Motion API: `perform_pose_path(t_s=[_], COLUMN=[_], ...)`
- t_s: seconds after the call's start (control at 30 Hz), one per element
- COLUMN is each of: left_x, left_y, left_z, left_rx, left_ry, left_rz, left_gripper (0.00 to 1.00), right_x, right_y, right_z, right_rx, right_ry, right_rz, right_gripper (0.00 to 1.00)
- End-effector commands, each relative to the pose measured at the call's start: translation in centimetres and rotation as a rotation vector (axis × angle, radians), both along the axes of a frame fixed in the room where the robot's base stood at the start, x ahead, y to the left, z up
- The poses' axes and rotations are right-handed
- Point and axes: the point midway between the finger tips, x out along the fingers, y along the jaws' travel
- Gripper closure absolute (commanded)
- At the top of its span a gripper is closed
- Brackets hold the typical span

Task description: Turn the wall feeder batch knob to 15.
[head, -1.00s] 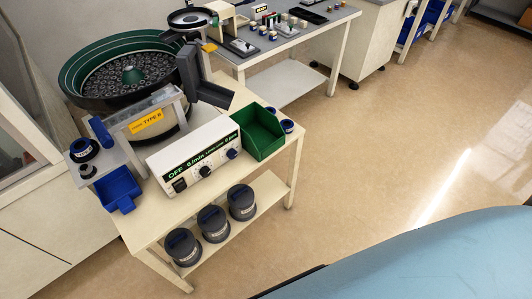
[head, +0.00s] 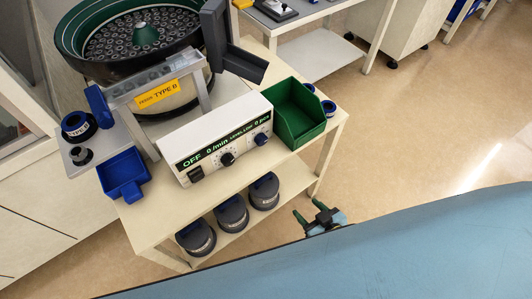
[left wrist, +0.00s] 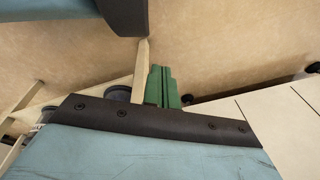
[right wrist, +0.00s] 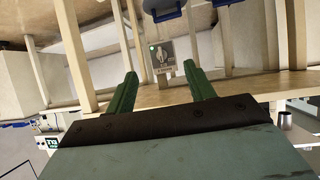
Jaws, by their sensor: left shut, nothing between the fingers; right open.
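A white control box (head: 222,140) stands on the feeder table. Its dark display strip reads OFF, 0 /min, LEVEL LOW and 0 pcs. A black knob (head: 227,159) sits below the middle of the strip. My left gripper (left wrist: 161,72) is shut and empty, seen only in the left wrist view.
A bowl feeder (head: 72,45) with a yellow TYPE B label stands behind the box. A green bin (head: 298,125) is right of the box, a blue tray (head: 123,176) left. Dark lidded pots (head: 232,214) stand on the lower shelf. Floor to the right is clear.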

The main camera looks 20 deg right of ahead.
Motion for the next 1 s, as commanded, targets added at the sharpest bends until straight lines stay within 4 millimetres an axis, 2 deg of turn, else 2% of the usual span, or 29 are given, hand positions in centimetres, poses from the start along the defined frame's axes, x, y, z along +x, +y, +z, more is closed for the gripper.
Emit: perform_pose_path(t_s=[0.03, 0.1, 0.2, 0.33, 0.43, 0.57, 0.77, 1.0], left_x=[1.0, 2.2, 3.2, 4.1, 4.4, 4.9, 6.1, 7.3], left_y=[0.4, 0.7, 1.0, 1.3, 1.3, 1.2, 0.9, -0.7], left_z=[-0.6, -0.3, 0.2, 0.9, 1.2, 1.8, 3.7, 5.9], left_rx=[0.007, 0.015, 0.024, 0.030, 0.032, 0.032, 0.031, 0.012], left_ry=[-0.012, -0.018, -0.026, -0.033, -0.035, -0.040, -0.058, -0.072], left_rz=[0.000, 0.001, 0.002, 0.003, 0.003, 0.005, 0.010, 0.009], left_gripper=[1.00, 1.00, 1.00, 1.00, 1.00, 1.00, 1.00, 1.00], right_x=[1.5, 3.0, 4.0, 4.5, 4.8, 6.1, 9.9, 14.4], right_y=[0.6, 1.5, 2.4, 3.2, 3.5, 4.0, 5.3, 7.0], right_z=[1.8, 5.1, 9.1, 12.4, 13.5, 13.7, 13.7, 13.6], right_rx=[0.029, 0.068, 0.111, 0.148, 0.159, 0.161, 0.160, 0.159], right_ry=[-0.101, -0.218, -0.346, -0.445, -0.474, -0.481, -0.481, -0.478], right_rz=[0.019, 0.043, 0.075, 0.100, 0.108, 0.110, 0.110, 0.110], right_gripper=[0.46, 0.46, 0.46, 0.46, 0.46, 0.46, 0.46, 0.46])
